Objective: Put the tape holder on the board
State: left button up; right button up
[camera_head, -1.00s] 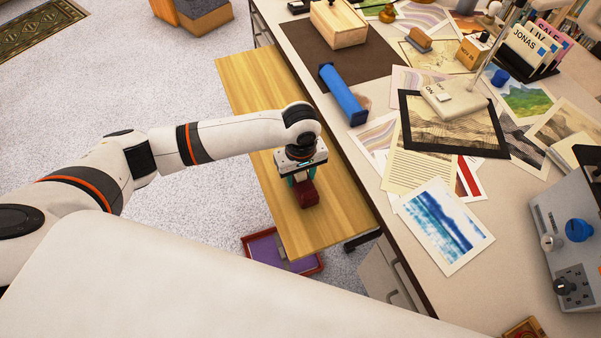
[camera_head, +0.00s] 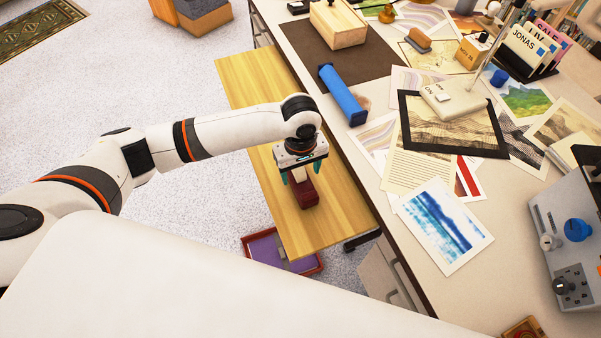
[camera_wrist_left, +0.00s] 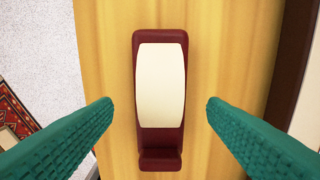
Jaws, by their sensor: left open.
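The dark red tape holder (camera_head: 306,195) stands on the light wooden board (camera_head: 254,92), near its front end beside the desk. In the left wrist view the tape holder (camera_wrist_left: 160,146) is seen from above, with a cream rounded piece along its top; the bare wood of the board (camera_wrist_left: 110,60) shows on both sides of it. My left gripper (camera_head: 301,175) is open just above the tape holder. In the left wrist view its teal fingers (camera_wrist_left: 160,104) are spread wide on either side, with clear gaps to the tape holder. My right gripper is not in view.
The desk (camera_head: 352,185) runs along the board's right side, with prints, a blue cylinder (camera_head: 343,95) and a wooden box (camera_head: 338,24). A red-rimmed purple tray (camera_head: 265,249) lies lower, partly under the board. Most of the board is bare.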

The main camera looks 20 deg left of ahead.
aim_at(301, 172)
pick_arm(q)
notch_tip(301, 172, up, 10)
jog(key=shift+p, duration=0.35)
jog(key=shift+f, duration=0.15)
